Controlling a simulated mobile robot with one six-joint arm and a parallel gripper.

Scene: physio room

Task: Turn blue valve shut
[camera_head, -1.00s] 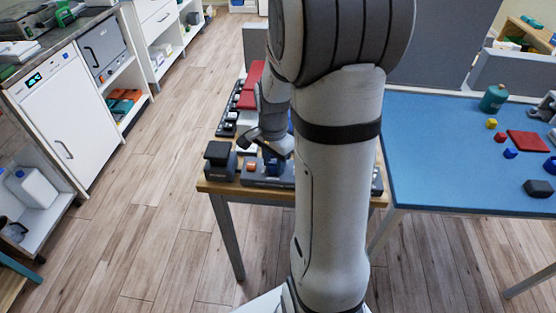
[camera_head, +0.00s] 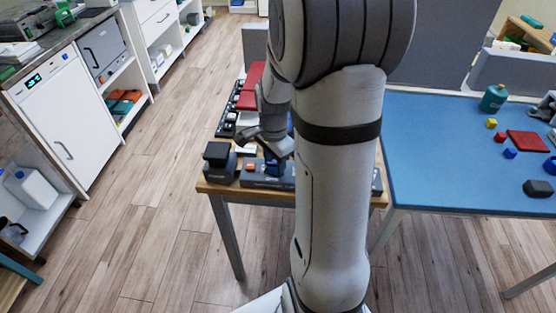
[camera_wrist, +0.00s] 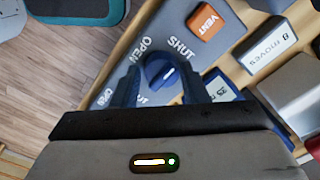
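The blue valve (camera_wrist: 163,76) is a round knob with a white pointer line, on a grey panel. In the wrist view the line slants to the upper right. The label OPEN is printed above left of the knob and SHUT above right. My gripper (camera_wrist: 162,88) has one finger on each side of the knob, close to it. I cannot tell whether the fingers touch it. In the head view my gripper (camera_head: 272,162) is low over the panel on the wooden table (camera_head: 208,188), and my arm hides part of it.
An orange VENT button (camera_wrist: 208,22) and a white "8 moves" block (camera_wrist: 269,46) sit near the valve. Another OPEN/SHUT label pair is partly hidden by my gripper. A black-topped block (camera_head: 218,162) stands left of it. A blue table (camera_head: 440,150) is at the right.

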